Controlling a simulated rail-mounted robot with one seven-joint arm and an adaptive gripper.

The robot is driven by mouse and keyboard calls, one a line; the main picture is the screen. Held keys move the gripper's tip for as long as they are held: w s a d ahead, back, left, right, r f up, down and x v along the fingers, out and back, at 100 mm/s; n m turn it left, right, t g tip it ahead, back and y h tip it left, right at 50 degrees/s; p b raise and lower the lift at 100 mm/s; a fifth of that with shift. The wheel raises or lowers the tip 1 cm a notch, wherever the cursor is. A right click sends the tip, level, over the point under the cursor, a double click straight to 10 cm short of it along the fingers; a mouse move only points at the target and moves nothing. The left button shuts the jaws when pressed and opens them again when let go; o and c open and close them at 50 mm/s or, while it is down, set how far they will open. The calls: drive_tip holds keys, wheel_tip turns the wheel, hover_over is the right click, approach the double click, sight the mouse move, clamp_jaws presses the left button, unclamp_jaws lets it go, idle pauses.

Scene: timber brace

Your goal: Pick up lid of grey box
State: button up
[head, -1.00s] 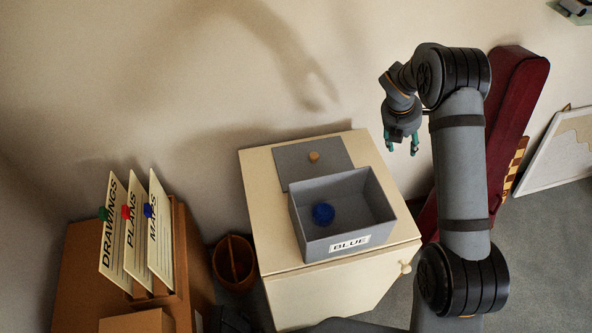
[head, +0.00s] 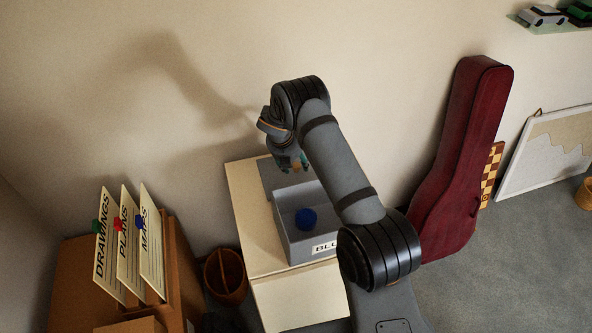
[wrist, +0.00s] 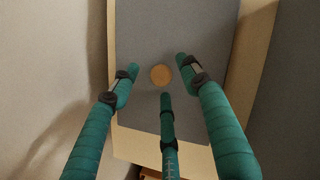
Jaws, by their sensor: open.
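The grey lid (wrist: 185,35) lies flat on the cream cabinet top, with a round wooden knob (wrist: 161,75) on it. In the head view the lid (head: 268,178) is mostly hidden behind my arm and the box. My gripper (head: 293,163) is over the lid, behind the box. In the wrist view its teal fingers (wrist: 160,85) are spread open around the knob's place in the picture, holding nothing. I cannot tell the exact height above the knob. The open grey box (head: 289,237), labelled BLUE, stands in front of the lid with a blue ball (head: 306,219) inside.
The cream cabinet (head: 252,232) stands against the wall. A wooden bucket (head: 226,277) and a brown file holder with upright cards (head: 128,245) are to the left. A dark red instrument case (head: 461,160) leans at the right. The wall side left of the lid looks clear.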

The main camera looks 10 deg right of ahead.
drive_tip(key=shift+w+d+f, duration=0.15)
drive_tip(key=shift+f, duration=0.3)
drive_tip(key=shift+c, duration=0.5)
clamp_jaws()
